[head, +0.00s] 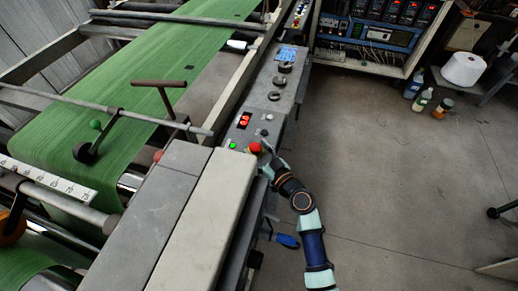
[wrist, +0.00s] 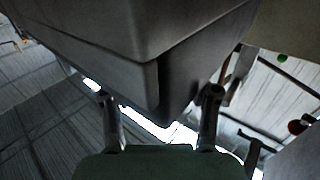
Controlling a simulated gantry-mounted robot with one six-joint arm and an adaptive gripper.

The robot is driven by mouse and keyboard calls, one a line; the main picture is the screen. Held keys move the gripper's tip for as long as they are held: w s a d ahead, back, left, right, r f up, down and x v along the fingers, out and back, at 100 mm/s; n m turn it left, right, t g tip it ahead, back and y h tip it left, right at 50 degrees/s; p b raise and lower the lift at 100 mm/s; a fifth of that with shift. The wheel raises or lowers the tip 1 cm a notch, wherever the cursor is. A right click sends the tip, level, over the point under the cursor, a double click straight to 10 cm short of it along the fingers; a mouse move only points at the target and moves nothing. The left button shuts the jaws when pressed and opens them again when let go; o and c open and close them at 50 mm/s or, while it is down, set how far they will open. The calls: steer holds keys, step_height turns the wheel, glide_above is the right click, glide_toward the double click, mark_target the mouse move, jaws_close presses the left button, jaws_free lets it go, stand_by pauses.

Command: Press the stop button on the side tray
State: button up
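The side tray (head: 262,124) is a long grey control panel beside the machine in the head view. A red round button (head: 254,148), which looks like the stop button, sits near its front end, with a small lit green button (head: 233,146) to its left. My gripper (head: 266,149) is at the right edge of the panel, right beside the red button; contact cannot be told. In the wrist view my gripper (wrist: 160,96) has its two fingers spread apart with nothing held between them. A dark grey box-like body fills the view beyond the fingertips; the red button is not clearly seen there.
A red display (head: 244,120) and dark knobs (head: 274,96) are farther along the panel. Green sack web (head: 130,90) runs on the left. A pale cover (head: 205,220) lies in front of the panel. Bottles (head: 422,100) stand at the back right; the floor (head: 400,190) is mostly clear.

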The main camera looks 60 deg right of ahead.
steer(key=shift+r, duration=0.1)
steer(key=v, duration=1.2)
